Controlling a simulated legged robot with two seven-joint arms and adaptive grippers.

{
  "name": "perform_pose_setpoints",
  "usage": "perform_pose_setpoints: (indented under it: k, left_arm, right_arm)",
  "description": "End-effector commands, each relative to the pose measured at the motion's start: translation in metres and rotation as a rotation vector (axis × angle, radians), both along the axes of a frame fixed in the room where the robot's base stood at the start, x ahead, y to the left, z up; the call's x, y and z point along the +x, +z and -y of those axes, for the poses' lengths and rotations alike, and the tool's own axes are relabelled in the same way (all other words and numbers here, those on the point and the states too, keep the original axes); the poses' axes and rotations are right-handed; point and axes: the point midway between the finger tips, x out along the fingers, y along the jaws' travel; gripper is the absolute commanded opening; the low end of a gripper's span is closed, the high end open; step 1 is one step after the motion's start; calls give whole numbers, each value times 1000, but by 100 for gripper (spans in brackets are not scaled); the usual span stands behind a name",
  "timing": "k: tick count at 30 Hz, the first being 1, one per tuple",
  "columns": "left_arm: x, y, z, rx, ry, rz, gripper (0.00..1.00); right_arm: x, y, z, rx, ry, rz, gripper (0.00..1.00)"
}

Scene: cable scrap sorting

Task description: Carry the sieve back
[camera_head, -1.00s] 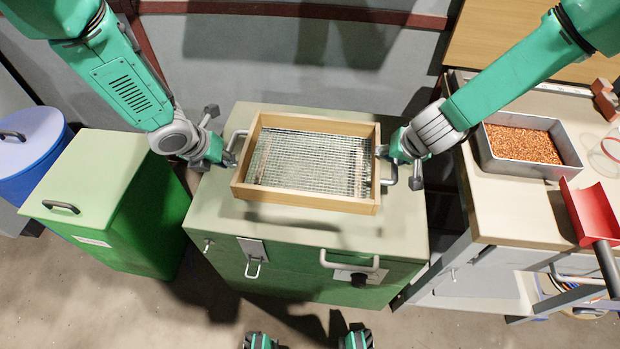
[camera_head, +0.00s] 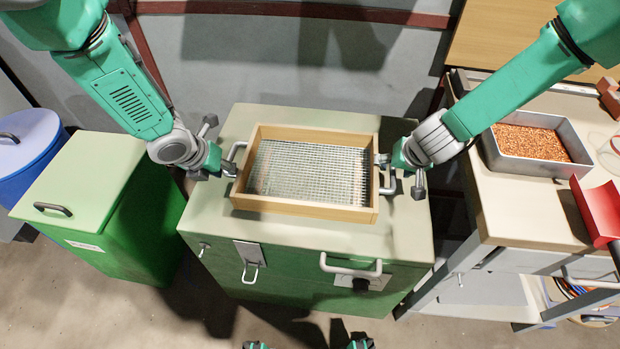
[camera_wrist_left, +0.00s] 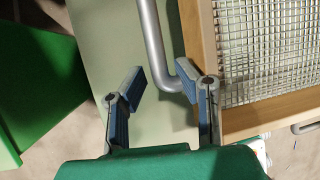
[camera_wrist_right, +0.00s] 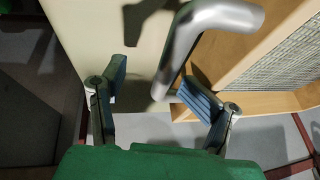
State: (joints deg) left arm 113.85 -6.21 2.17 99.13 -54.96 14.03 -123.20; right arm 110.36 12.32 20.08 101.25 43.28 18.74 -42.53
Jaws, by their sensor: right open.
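The sieve (camera_head: 310,208), a wooden frame with wire mesh and a grey handle at each side, lies level over the green cabinet's pale top (camera_head: 240,126); it appears to rest there. My left gripper (camera_head: 229,168) is at the sieve's left handle (camera_head: 238,150). In the left wrist view its fingers (camera_wrist_left: 163,82) are apart, with the handle (camera_wrist_left: 153,40) between them, nearer the right finger. My right gripper (camera_head: 386,162) is at the right handle (camera_head: 390,188). In the right wrist view its fingers (camera_wrist_right: 155,85) are open, with the handle (camera_wrist_right: 185,45) just beyond and between them.
A green bin (camera_head: 85,175) with a lid and a blue drum (camera_head: 28,150) stand left. On the right, a bench (camera_head: 505,205) carries a metal tray (camera_head: 530,170) of copper granules and a red scoop (camera_head: 600,210). A wall stands behind the cabinet.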

Motion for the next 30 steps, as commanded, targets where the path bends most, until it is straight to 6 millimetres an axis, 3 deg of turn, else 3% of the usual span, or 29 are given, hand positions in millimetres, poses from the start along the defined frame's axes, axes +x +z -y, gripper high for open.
perform_pose_setpoints:
  k: [5, 15, 22, 26, 30]
  left_arm:
    - [-4, 11, -2, 0, -2, 1, 27]
    - [-21, 58, -15, -1, 1, 2, 27]
    - [-27, 71, -19, 1, 1, 0, 27]
    - [-27, 72, -19, 1, 1, -1, 27]
    - [-27, 72, -19, 1, 1, 0, 27]
  right_arm:
    - [-1, -1, -2, 3, 3, -3, 57]
    - [-2, -1, -3, 5, 5, -5, 57]
    - [-2, 1, -3, 5, 5, -5, 57]
    - [-7, 15, -1, 5, 6, -2, 57]
    - [-18, 41, 3, 4, 5, 0, 57]
